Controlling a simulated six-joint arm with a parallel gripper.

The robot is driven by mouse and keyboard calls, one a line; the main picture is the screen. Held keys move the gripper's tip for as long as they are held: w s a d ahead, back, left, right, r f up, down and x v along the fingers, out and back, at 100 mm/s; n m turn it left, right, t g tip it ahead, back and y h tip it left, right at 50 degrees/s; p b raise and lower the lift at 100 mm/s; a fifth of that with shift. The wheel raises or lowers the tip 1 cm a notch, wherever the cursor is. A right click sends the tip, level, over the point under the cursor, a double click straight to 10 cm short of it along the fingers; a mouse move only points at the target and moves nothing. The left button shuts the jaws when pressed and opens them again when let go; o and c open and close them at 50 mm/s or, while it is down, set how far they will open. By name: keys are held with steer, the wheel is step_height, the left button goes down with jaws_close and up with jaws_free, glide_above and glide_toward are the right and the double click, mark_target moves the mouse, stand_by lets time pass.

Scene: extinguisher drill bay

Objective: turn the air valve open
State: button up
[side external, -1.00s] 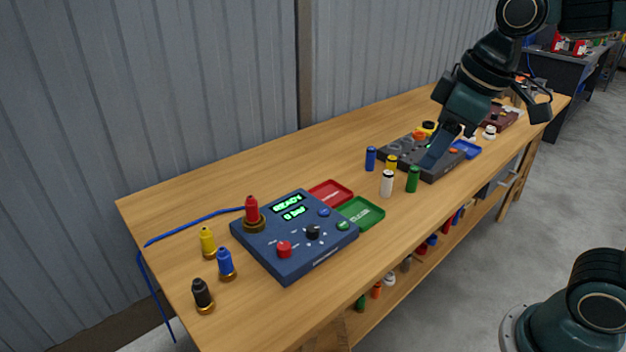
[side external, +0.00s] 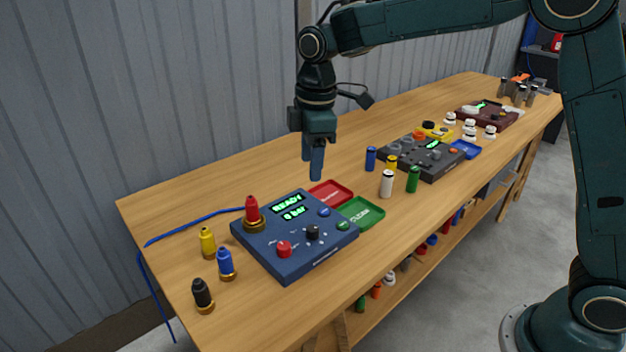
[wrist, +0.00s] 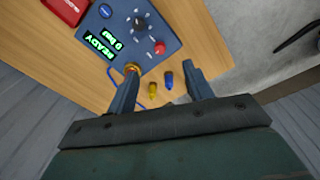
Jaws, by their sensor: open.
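The blue control panel (side external: 290,262) lies on the bench with its green display reading READY and 0 bar. It carries a red knob (side external: 284,249) and a black knob (side external: 312,232). The labels are too small to tell which knob is the air valve. The wrist view also shows the red knob (wrist: 160,47) and the black knob (wrist: 140,22). My gripper (side external: 315,176) is open and empty, pointing down above the bench behind the panel. Its fingers (wrist: 163,74) are spread apart in the wrist view and touch neither knob.
Yellow (side external: 207,240), blue (side external: 225,262) and black (side external: 202,293) ones stand left. Red (side external: 330,191) and green (side external: 365,213) trays adjoin the panel. Several small cylinders stand further right.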

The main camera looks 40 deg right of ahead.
mark_target(284, 245)
steer(key=w+a+f+n+g, duration=0.1)
steer(key=w+a+f+n, duration=0.2)
steer(key=f, duration=0.5)
steer(key=shift+w+a, duration=0.55)
steer(key=shift+w, duration=0.65)
steer(key=shift+f, duration=0.1)
steer(key=shift+s+f, duration=0.2)
steer(key=shift+f, duration=3.2)
steer(key=shift+s+f, duration=0.15)
steer(key=shift+f, duration=3.25)
steer(key=shift+c, duration=0.4)
steer(key=c, duration=0.9)
